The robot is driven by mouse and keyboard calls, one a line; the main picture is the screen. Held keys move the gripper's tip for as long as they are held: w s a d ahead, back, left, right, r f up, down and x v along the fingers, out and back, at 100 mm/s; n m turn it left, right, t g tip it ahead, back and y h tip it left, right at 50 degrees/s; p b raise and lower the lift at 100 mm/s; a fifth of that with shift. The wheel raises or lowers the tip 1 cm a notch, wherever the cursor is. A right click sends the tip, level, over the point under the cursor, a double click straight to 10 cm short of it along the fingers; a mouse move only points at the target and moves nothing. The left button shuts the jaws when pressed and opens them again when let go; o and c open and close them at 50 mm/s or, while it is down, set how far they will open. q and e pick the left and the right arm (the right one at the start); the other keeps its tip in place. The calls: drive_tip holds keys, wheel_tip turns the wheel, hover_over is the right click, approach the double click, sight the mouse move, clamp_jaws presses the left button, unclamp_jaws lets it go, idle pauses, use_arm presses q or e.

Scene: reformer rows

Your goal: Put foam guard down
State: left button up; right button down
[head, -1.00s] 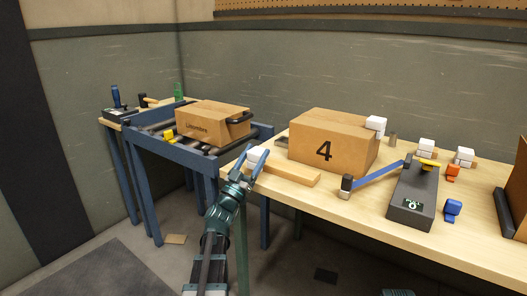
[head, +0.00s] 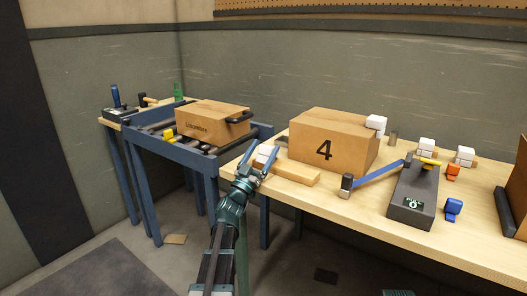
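A white foam guard (head: 264,153) is at the left end of a pale wooden board (head: 298,173) on the table's left part. It appears to rest there, partly hidden by my fingers. My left gripper (head: 259,161) is open, its two blue fingers spread on either side of the guard with a gap visible. Other white foam pieces are a stacked one (head: 376,123) at the corner of the box marked 4 (head: 325,140), one (head: 427,145) behind the grey device, and one (head: 465,154) farther right. My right gripper is not in view.
A grey device (head: 410,205) with a blue strap stands on the table (head: 370,220). An orange item (head: 453,170) and a blue item (head: 453,207) lie to its right. A roller stand (head: 180,150) carries another carton (head: 205,122). The table's front strip is mostly clear.

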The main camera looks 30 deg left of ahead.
use_arm(q)
drive_tip(key=shift+o, duration=0.2)
drive_tip(key=shift+s+r, duration=0.1)
drive_tip(key=b+v, duration=0.6)
drive_tip(key=v, duration=0.5)
drive_tip(key=shift+s+f+b, duration=0.2)
drive_tip(key=shift+s+b, duration=0.1)
drive_tip(key=shift+s, duration=0.05)
drive_tip(key=shift+a, duration=0.1)
